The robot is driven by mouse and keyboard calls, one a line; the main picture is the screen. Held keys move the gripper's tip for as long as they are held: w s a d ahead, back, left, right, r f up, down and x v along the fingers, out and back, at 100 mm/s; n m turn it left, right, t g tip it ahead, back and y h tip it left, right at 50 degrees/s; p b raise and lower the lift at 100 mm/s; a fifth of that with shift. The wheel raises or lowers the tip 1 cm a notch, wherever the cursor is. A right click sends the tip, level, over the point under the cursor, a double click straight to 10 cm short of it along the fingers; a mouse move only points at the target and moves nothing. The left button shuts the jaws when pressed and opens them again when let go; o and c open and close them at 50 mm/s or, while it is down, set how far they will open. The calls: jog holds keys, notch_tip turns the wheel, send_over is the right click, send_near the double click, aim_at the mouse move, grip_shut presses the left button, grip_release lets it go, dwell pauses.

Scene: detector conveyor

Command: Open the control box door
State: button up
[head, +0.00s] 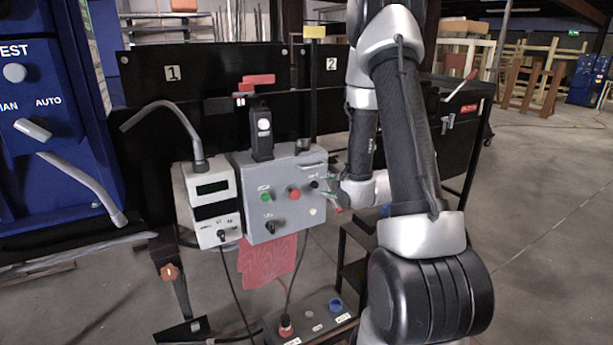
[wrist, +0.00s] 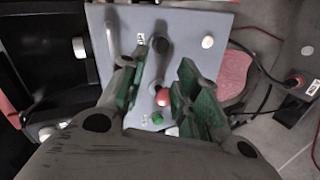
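The grey control box (head: 278,190) stands upright left of my arm in the head view. Its door, the front face, looks shut and carries a green button (head: 266,198), a red button (head: 294,193) and dark knobs. A grey bar handle (head: 312,166) sits near the door's upper right edge. My gripper (head: 334,192) is at the box's right side, partly hidden by its own wrist. In the wrist view my gripper (wrist: 163,75) is open with green pads, facing the door (wrist: 195,40). The handle (wrist: 107,42) lies beyond the left finger; I cannot tell whether they touch.
A white meter box (head: 210,200) with a curved grey tube stands left of the control box. A floor-side button panel (head: 310,318) sits lower down, with loose black cables. Open floor lies to the right.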

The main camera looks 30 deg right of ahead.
aim_at(316, 167)
jog(key=w+r+n, duration=0.1)
jog(key=w, duration=0.2)
jog(key=w+r+n+t, duration=0.1)
jog(key=w, duration=0.2)
jog(key=w+a+r+n+t, duration=0.1)
jog(key=w, duration=0.2)
jog(key=shift+w, duration=0.15)
grip_shut()
